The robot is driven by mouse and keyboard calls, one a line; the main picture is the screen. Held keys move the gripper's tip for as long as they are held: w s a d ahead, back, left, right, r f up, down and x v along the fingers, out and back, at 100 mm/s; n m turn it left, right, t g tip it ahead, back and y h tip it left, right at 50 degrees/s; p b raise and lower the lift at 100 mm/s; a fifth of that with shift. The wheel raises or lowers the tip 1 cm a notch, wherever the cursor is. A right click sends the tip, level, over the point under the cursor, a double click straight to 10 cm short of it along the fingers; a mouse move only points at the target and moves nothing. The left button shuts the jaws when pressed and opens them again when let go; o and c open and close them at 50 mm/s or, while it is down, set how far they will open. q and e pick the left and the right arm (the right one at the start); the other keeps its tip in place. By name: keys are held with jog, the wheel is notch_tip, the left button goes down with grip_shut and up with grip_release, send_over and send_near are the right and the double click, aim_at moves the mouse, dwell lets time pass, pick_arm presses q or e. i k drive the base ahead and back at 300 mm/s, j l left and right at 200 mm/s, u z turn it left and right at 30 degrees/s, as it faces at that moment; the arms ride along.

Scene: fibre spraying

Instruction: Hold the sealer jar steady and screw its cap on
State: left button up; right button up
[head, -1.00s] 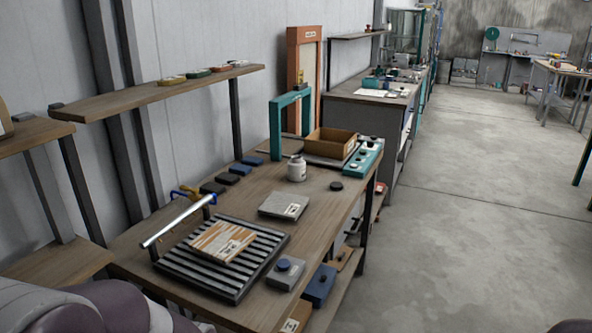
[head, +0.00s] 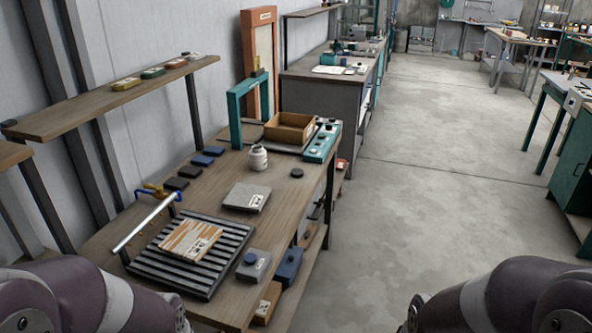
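The sealer jar (head: 258,158) is a small white jar with a label, standing upright on the wooden workbench (head: 213,209). A small dark round disc (head: 297,173), which looks like its cap, lies flat on the bench to the right of the jar and apart from it. Whether the jar's mouth is open is too small to tell. Only upper parts of my two arms show at the bottom left and bottom right corners. Neither gripper is in view, and nothing is seen touching the jar or the disc.
A slatted black rack (head: 195,257) with a streaked board (head: 190,240) fills the near bench. A grey block (head: 246,197) lies before the jar. A teal frame (head: 236,115), a cardboard tray (head: 290,129) and a teal control box (head: 322,143) stand behind. Floor at right is clear.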

aim_at(258, 154)
jog(key=i+l+u, duration=0.2)
jog(key=i+l, duration=0.3)
jog(key=i, duration=0.25)
jog(key=i+l+u, duration=0.15)
jog(key=i+l, duration=0.45)
jog(key=i, duration=0.15)
jog(key=i+l+u, duration=0.2)
jog(key=i+l, duration=0.45)
jog(key=i+l+u, duration=0.2)
jog(key=i+l, duration=0.45)
jog(key=l, duration=0.2)
